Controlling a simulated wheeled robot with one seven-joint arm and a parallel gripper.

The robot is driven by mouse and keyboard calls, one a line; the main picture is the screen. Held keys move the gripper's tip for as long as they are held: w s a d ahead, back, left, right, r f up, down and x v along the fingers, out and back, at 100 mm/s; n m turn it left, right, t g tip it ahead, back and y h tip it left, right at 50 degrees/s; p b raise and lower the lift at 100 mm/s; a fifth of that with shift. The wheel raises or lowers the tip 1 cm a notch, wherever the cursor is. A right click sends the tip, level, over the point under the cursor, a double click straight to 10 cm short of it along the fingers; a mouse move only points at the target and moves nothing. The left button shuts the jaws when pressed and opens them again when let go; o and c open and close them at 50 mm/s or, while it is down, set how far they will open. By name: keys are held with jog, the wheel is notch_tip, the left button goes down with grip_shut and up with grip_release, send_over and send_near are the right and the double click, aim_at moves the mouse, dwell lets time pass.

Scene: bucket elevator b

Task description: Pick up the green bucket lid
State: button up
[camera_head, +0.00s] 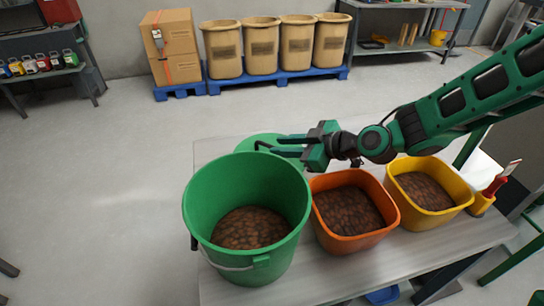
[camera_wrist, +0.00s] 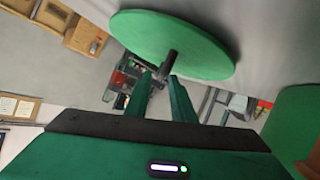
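The green bucket lid (camera_head: 252,139) is a round disc behind the green bucket on the table, partly hidden by the bucket rim and my gripper. In the wrist view the lid (camera_wrist: 180,40) fills the upper middle, with a dark handle (camera_wrist: 171,60) sticking out from its face. My gripper (camera_head: 275,146) reaches in from the right at the lid. Its two fingers (camera_wrist: 163,78) are apart, with their tips close around the handle's end; I cannot tell whether they touch it. The green bucket (camera_head: 200,215) stands open in front, holding brown pellets.
An orange bin (camera_head: 345,243) and a yellow bin (camera_head: 455,208), both with brown contents, stand to the right of the bucket on the table (camera_head: 320,285). Beige barrels (camera_head: 262,48) stand far back.

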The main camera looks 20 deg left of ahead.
aim_at(270, 145)
jog(key=x, duration=0.5)
jog(key=shift+w+a, duration=0.1)
grip_shut()
